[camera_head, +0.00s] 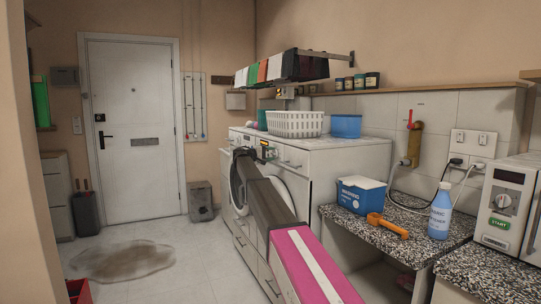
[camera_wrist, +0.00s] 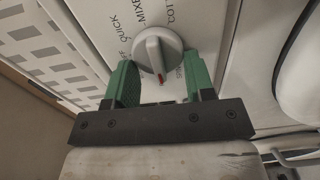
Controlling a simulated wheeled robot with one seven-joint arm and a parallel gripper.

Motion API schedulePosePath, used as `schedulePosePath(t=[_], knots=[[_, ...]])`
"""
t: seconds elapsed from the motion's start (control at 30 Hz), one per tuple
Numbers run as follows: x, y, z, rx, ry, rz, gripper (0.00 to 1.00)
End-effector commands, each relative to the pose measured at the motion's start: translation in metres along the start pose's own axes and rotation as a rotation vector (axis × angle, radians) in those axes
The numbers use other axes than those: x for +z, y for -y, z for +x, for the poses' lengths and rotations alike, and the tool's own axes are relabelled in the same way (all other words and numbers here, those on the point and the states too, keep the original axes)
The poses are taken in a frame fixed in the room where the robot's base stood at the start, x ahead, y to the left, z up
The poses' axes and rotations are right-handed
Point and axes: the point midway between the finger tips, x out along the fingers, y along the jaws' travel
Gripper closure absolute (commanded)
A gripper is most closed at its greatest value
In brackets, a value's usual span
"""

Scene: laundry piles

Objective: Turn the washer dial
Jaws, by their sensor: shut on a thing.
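The washer dial (camera_wrist: 157,52) is a round grey-white knob with a raised grip bar and a red mark, which points toward my gripper's palm. It sits on the white control panel (camera_wrist: 222,22), with words such as QUICK and MIXED printed around it. My gripper (camera_wrist: 160,66) has its green fingers on either side of the dial and is shut on it. In the head view my arm reaches to the white machines by the wall, and the dial cannot be made out there.
A white laundry basket (camera_head: 294,124) and a blue tub (camera_head: 346,126) stand on top of the machines. A speckled counter (camera_head: 400,217) at right holds a blue-white box (camera_head: 361,195), an orange scoop (camera_head: 387,226) and a blue bottle (camera_head: 440,212). A puddle (camera_head: 122,262) lies on the floor.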

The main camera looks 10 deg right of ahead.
Motion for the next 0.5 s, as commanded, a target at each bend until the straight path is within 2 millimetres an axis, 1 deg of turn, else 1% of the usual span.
schedulePosePath(t=[0.2, 0.5], knots=[[-0.0001, 0.003, -0.0009, -0.001, -0.001, -0.199, 0.75], [0.0007, 0.0054, -0.001, -0.001, -0.002, -0.417, 0.75]])
